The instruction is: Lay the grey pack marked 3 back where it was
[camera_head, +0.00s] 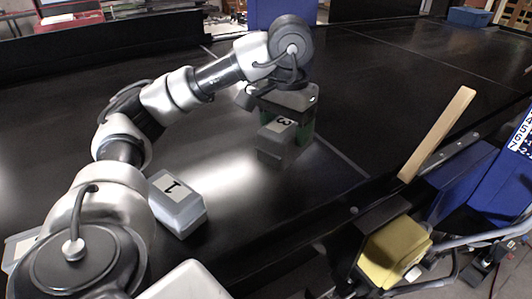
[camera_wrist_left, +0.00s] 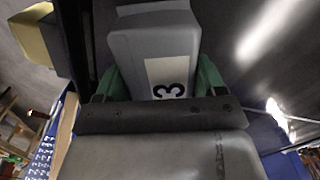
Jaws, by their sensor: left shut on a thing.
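The grey pack marked 3 (camera_head: 272,145) is held between the green fingers of my left gripper (camera_head: 289,125), over the right part of the black conveyor (camera_head: 340,90). Its white label with the 3 shows in both views. In the left wrist view the pack (camera_wrist_left: 153,45) sits between the green fingertips (camera_wrist_left: 160,80), label toward the camera. I cannot tell whether the pack touches the belt. A grey pack marked 1 (camera_head: 180,208) lies on the belt nearer to me, to the left. My right gripper is not in view.
A yellow block (camera_head: 395,252) stands at the lower right, beyond the belt edge. A wooden strip (camera_head: 437,133) stands up by the right edge, near blue panels (camera_head: 490,175). Part of another pale pack (camera_head: 18,248) shows at the lower left. The far belt is clear.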

